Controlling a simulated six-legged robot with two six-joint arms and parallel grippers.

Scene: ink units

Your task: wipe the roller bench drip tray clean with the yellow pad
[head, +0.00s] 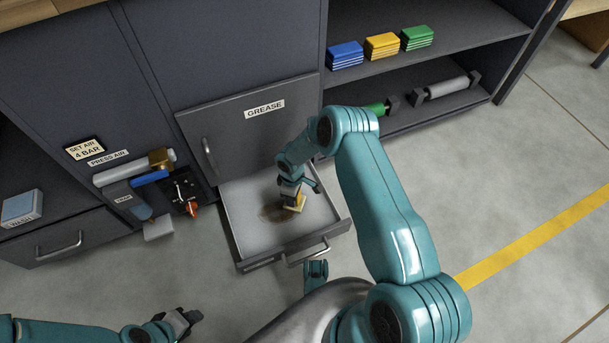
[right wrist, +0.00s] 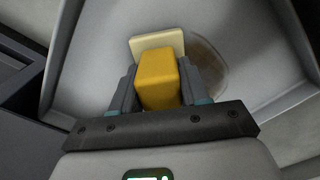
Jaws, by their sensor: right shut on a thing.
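The drip tray (head: 245,217) is a pale grey drawer-like tray pulled out below the door marked GREASE. A brown stain (head: 272,212) lies on its floor, and the stain also shows in the right wrist view (right wrist: 209,68). My right gripper (head: 292,194) is over the tray, shut on the yellow pad (right wrist: 158,78). The pad has a yellow block on top and a paler, cream base (right wrist: 150,44). It is at the stain's edge; I cannot tell if it touches the floor. My left gripper (head: 182,322) is empty at the lower left, away from the tray; its jaws look open.
Blue, yellow and green stacks (head: 382,46) sit on the upper right shelf. Rollers (head: 440,88) lie on the shelf below. An air unit with a gauge and red part (head: 180,190) is left of the tray. A WASH box (head: 22,207) stands far left. The floor at right is clear.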

